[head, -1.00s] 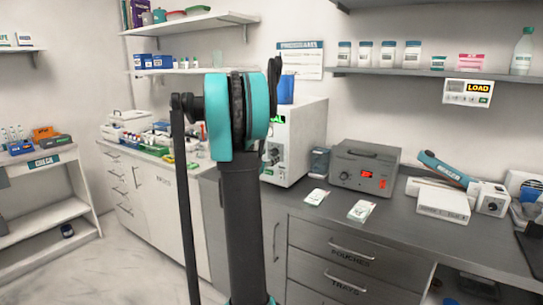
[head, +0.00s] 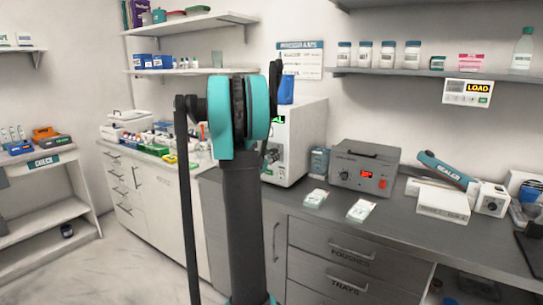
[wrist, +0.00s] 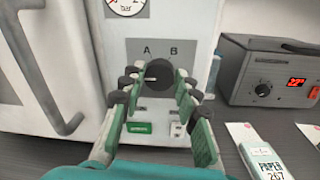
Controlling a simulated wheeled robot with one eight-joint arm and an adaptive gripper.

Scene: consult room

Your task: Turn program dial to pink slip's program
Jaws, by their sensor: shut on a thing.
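The dark round program dial (wrist: 158,70) is on the white machine's grey panel, below the letters A and B, in the wrist view. A pale pointer mark on it lies roughly level, toward the left. My gripper (wrist: 158,84) is shut on the dial, its green, black-tipped fingers on either side. In the head view my arm hides most of the white machine (head: 302,145) front and the dial. A pink card (head: 471,61) stands on the right wall shelf; its text is too small to read, and I cannot tell if it is the pink slip.
A programs chart (head: 300,60) hangs on the wall behind. Packets (head: 361,210) lie on the counter beside a grey box with a red display (head: 365,168). A wall unit (head: 468,92) reads LOAD. A gauge (wrist: 127,5) and a green label (wrist: 139,128) are near the dial.

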